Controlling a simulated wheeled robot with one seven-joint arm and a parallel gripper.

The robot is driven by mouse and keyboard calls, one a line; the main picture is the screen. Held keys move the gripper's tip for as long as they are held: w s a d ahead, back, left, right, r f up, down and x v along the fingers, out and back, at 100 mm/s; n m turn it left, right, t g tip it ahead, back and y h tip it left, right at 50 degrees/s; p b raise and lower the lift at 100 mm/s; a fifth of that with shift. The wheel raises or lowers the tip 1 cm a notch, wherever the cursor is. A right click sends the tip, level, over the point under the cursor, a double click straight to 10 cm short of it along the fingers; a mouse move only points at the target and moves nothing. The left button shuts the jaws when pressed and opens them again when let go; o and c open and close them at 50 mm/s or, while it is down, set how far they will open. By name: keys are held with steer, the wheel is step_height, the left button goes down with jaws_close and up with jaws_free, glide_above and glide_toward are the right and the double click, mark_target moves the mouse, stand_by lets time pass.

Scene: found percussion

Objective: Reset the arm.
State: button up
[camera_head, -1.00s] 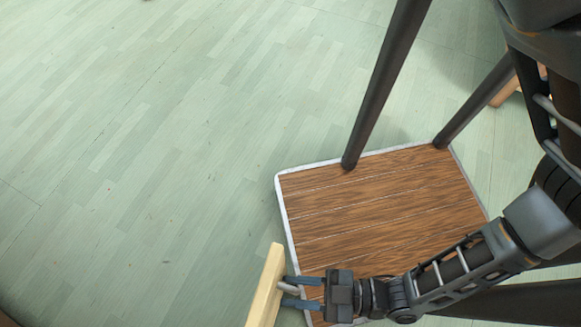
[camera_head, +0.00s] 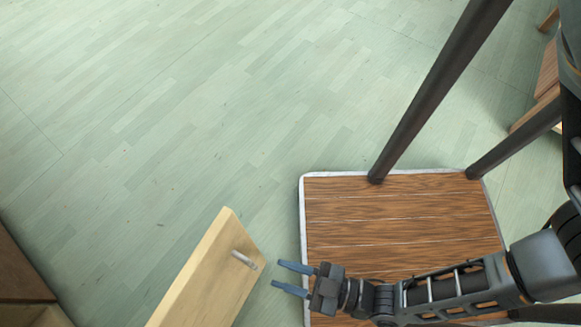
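My gripper (camera_head: 285,277) is near the bottom middle of the head view, at the end of my dark grey arm. Its two blue-grey fingers are spread apart with nothing between them. They point left toward a light wooden door or drawer panel (camera_head: 212,275) with a small pale handle (camera_head: 244,260). The fingertips are a short way to the right of the handle and do not touch it. The panel's lower part is cut off by the frame edge.
Wooden furniture (camera_head: 22,275) stands at the lower left corner, and another wooden piece (camera_head: 548,75) at the upper right. The pale green plank floor (camera_head: 150,130) is clear across the middle and upper left.

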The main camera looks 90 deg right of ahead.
steer(key=shift+r, duration=0.1)
stand_by(0.4)
steer(key=d+r+n+y+p, duration=0.1)
steer(key=d+r+y+p, duration=0.1)
steer(key=r, duration=1)
steer(key=d+r+n+g+y+p, duration=0.1)
steer(key=d+r+p, duration=0.4)
steer(key=r, duration=0.8)
steer(key=d+r+n+g+y+p, duration=0.1)
steer(key=d+r+p, duration=0.3)
steer(key=r, duration=0.9)
steer(key=y+p, duration=0.1)
steer(key=p, duration=0.1)
steer(key=shift+d+r+n+y+p, duration=0.25)
steer(key=shift+n+y+p, duration=0.15)
